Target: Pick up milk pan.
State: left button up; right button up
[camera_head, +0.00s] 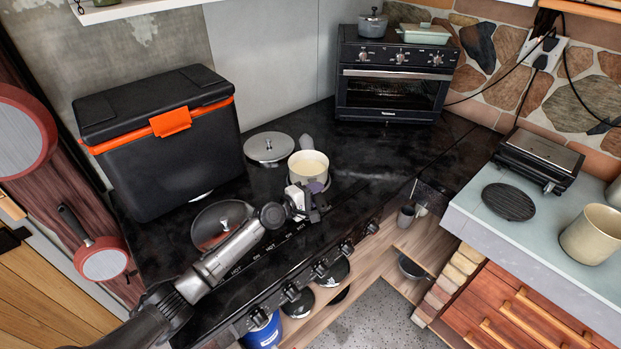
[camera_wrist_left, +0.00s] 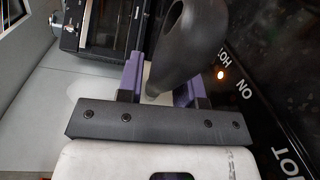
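The milk pan (camera_head: 303,175) is a small cream-coloured pot, upright on the back part of the black cooktop. My left gripper (camera_head: 317,203) is at its near side, low over the hob. In the left wrist view a dark rounded handle (camera_wrist_left: 178,45) runs between the two purple fingers of my left gripper (camera_wrist_left: 160,88). The fingers stand apart around the handle. Whether either finger touches it I cannot tell. A small pale patch shows between the fingers, and most of the pan is hidden there. My right gripper is not in view.
A metal lid (camera_head: 268,147) lies left of the pan. A black cooler box (camera_head: 165,135) stands at left and a toaster oven (camera_head: 392,88) behind. The cooktop right of the pan is clear.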

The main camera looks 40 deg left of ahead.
pick_arm(q)
grip_shut()
jog(key=shift+r, duration=0.1)
dwell(0.4)
jog(key=shift+r, duration=0.1)
